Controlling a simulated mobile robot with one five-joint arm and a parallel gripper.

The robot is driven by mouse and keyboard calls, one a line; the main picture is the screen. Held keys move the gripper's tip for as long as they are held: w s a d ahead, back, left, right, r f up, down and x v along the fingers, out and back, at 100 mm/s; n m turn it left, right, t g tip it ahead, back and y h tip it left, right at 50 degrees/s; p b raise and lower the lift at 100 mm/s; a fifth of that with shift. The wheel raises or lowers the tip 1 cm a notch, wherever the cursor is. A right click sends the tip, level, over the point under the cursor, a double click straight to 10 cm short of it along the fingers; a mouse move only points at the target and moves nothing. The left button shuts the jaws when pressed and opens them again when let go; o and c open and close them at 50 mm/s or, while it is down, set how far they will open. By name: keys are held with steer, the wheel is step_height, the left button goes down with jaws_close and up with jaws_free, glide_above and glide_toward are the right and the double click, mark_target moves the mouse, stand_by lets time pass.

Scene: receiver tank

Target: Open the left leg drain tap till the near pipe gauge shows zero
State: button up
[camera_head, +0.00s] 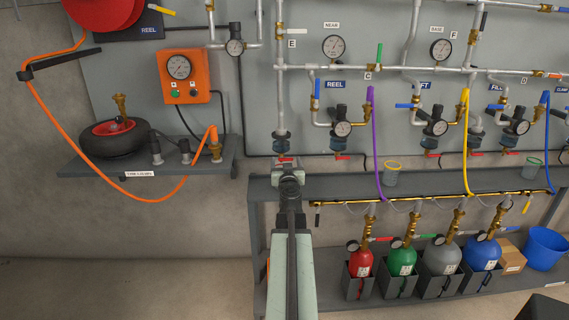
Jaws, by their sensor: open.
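My gripper (288,167) is open, right at and just below this lever in the picture, and hides part of the tap. I cannot tell whether the jaws touch the lever or stand around it. The near pipe gauge (333,47) is a round white dial under the NEAR label. Its needle is too small to read surely.
A grey bench (262,190) stands behind my arm, with a cup (391,174) on it and several coloured cylinders below. Other red drain levers (343,157) sit to the right. A purple hose (373,140) hangs there. A wall shelf (195,172) holds a wheel at left.

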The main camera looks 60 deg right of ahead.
steer(key=c, duration=1.4)
steer(key=shift+f+m, duration=0.2)
steer(key=shift+m, duration=1.3)
steer(key=o, duration=1.4)
